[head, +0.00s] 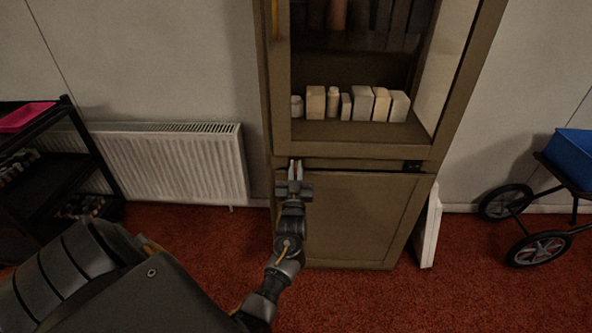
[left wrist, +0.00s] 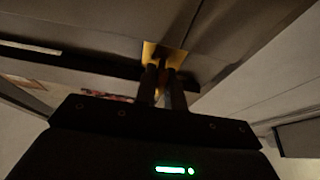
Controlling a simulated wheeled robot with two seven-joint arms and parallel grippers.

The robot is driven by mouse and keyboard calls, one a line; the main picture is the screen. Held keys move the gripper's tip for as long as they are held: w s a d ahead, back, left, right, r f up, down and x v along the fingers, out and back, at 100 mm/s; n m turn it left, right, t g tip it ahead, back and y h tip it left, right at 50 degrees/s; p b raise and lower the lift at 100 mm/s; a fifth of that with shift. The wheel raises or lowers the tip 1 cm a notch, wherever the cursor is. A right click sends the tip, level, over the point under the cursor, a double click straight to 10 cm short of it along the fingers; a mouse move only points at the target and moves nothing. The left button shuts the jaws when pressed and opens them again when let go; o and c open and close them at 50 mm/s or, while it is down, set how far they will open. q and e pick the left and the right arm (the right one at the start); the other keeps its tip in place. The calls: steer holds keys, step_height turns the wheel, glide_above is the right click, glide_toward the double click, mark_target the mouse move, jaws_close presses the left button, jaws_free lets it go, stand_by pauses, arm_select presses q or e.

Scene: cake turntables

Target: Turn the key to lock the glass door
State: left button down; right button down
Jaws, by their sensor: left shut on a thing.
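The glass door (head: 355,155) is the upper front of a tall brown cabinet and looks closed against its frame. My left gripper (head: 295,168) is at the door's lower left corner, and its fingers are shut on the key, which is mostly hidden between them. In the left wrist view, the two dark fingers (left wrist: 166,75) reach up to a yellow brass plate (left wrist: 175,54) on the cabinet front. The angle of the key cannot be seen. My right gripper is not in view.
Behind the glass, several pale boxes and bottles (head: 361,104) stand on a shelf. A closed lower panel (head: 360,220) is below the door. A white radiator (head: 170,165) and a black rack (head: 90,165) are left. A wheeled cart with a blue bin (head: 573,155) is right.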

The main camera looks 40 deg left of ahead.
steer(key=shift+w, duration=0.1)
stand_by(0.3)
arm_select(q)
steer(key=c, duration=1.5)
jaws_free()
steer(key=v, duration=1)
steer(key=shift+s+d+f, duration=0.15)
steer(key=shift+s+d, duration=0.05)
steer(key=shift+d, duration=0.05)
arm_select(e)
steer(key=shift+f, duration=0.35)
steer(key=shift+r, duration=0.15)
